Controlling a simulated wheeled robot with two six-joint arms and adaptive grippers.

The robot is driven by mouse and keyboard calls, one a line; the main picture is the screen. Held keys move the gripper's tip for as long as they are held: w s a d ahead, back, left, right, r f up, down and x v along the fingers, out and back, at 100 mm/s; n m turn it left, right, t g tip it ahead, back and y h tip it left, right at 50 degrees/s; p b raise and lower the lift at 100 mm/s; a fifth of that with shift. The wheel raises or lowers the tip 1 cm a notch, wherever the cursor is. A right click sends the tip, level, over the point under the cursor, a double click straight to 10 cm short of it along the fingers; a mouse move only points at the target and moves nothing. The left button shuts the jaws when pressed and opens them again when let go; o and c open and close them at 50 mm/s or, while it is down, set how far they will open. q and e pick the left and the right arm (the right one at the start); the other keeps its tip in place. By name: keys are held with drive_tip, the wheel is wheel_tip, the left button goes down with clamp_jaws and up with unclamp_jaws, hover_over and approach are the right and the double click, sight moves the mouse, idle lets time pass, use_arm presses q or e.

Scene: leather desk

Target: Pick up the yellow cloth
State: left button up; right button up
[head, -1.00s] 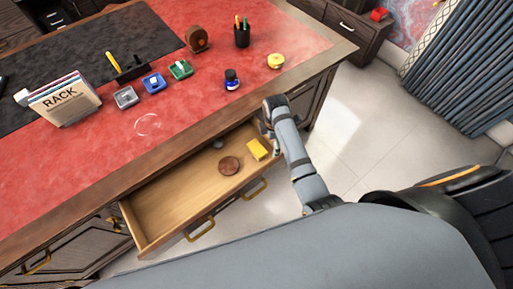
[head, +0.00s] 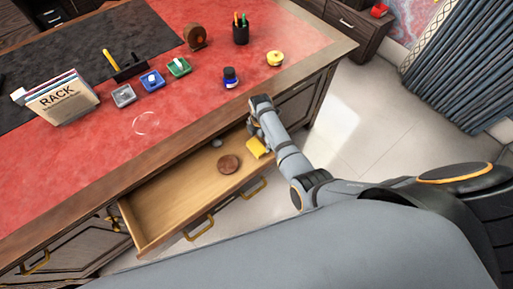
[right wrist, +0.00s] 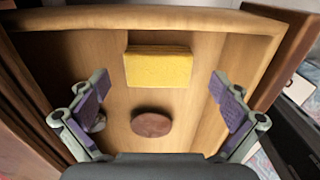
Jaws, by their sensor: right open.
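The yellow cloth (head: 256,148) is a small folded block lying in the open drawer, near its right end. In the right wrist view the cloth (right wrist: 159,66) lies flat on the wooden drawer floor, beyond and between my fingertips. My right gripper (right wrist: 163,88) is open and empty, its two purple-padded fingers spread apart. In the head view the right gripper (head: 255,132) is over the right end of the drawer, close to the cloth and partly hidden by its own arm. My left gripper is not in view.
The open drawer (head: 165,205) also holds a round brown disc (head: 228,163) and a small grey item (head: 217,143). Its left part is empty. The desk top (head: 180,120) above carries an ink bottle (head: 231,77), a yellow round item (head: 275,58), stamps and a book rack (head: 62,100).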

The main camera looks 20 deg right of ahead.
sight(259, 145)
drive_tip(key=f, duration=0.4)
drive_tip(key=shift+w+a+b, duration=0.1)
drive_tip(key=shift+a+b, duration=0.1)
drive_tip(key=shift+b, duration=0.1)
drive_tip(key=shift+c, duration=0.4)
drive_tip(key=c, duration=0.9)
drive_tip(key=shift+r, duration=0.15)
